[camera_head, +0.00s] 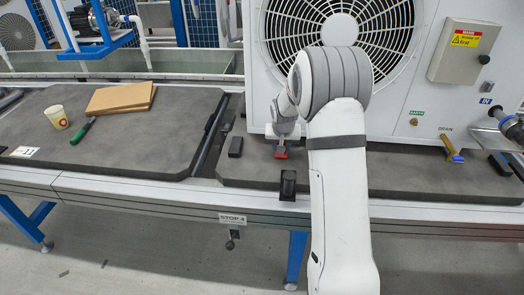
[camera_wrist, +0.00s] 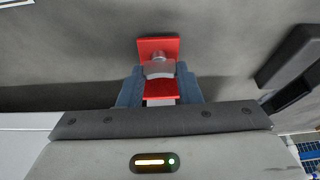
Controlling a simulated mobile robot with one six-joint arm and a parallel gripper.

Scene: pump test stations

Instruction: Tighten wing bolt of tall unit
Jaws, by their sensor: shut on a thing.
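The tall unit (camera_head: 430,120) is a big white housing with a round black fan grille, standing at the back right on the dark bench mat. A red part with a short metal shank (camera_head: 281,154), which looks like the wing bolt, is low at the unit's front left. In the wrist view its red square end (camera_wrist: 158,46) lies beyond the fingertips. My gripper (camera_head: 281,146) points down at it. In the wrist view the blue-grey fingers of my gripper (camera_wrist: 160,88) are shut on the red part, one on each side. Its seating is hidden.
Black blocks (camera_head: 235,147) and (camera_head: 288,185) stand close to my gripper. The left mat holds a paper cup (camera_head: 56,117), a green-handled tool (camera_head: 83,130) and brown boards (camera_head: 121,98).

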